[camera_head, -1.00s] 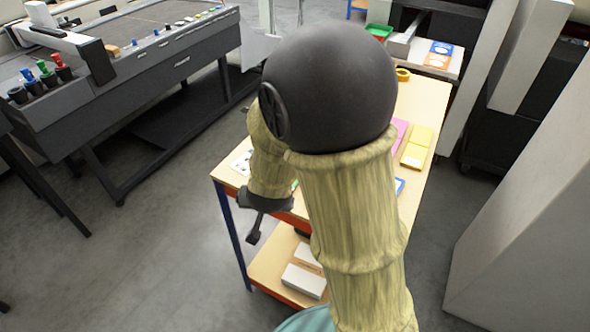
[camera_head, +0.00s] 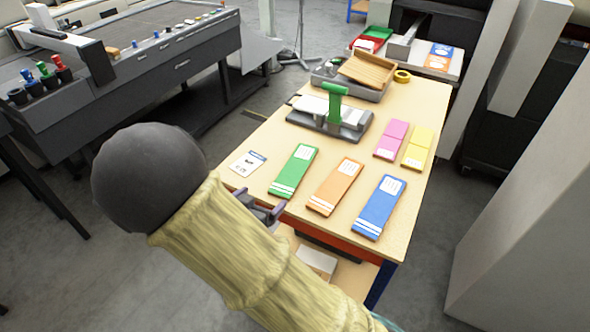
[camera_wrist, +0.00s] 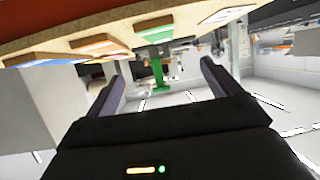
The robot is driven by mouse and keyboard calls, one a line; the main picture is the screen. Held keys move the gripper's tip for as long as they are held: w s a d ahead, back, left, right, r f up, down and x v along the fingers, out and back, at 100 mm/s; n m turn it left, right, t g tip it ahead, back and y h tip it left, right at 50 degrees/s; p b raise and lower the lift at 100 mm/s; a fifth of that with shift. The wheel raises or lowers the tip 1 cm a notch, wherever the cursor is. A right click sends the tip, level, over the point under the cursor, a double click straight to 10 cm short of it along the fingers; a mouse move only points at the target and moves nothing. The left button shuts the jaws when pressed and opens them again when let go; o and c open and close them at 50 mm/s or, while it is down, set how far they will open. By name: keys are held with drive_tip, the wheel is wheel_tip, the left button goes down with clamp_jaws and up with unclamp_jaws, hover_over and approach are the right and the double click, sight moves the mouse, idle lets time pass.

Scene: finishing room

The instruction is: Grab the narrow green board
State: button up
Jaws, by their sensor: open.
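The narrow green board (camera_head: 293,171) lies flat on the wooden table (camera_head: 262,201), left of an orange board (camera_head: 335,186) and a blue board (camera_head: 379,207). Its near end has white stripes and its far end a white label. My gripper (camera_head: 262,211) is at the table's front edge, just short of the green board's near end. In the wrist view my gripper (camera_wrist: 162,80) has its two fingers wide apart with nothing between them. The green board (camera_wrist: 159,32) also shows there, beyond the fingers near the top. My arm hides part of the table's front.
Pink (camera_head: 391,140) and yellow (camera_head: 417,148) boards lie farther back at the right. A grey device with a green handle (camera_head: 333,103) stands behind the green board. A white card (camera_head: 248,163) lies to its left. A wooden tray (camera_head: 367,70) stands at the back.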

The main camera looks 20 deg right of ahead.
approach(290, 175)
drive_tip(key=x, duration=0.2)
drive_tip(key=shift+w+d, duration=0.2)
drive_tip(key=shift+w, duration=0.15)
drive_tip(key=shift+d, duration=0.15)
drive_tip(key=shift+w+d+f+p, duration=0.1)
drive_tip(key=shift+w+d+p, duration=0.05)
drive_tip(key=shift+p, duration=0.2)
drive_tip(key=shift+p+x, duration=0.5)
drive_tip(key=shift+x, duration=1.8)
drive_tip(key=shift+f, duration=0.2)
drive_tip(key=c, duration=1.1)
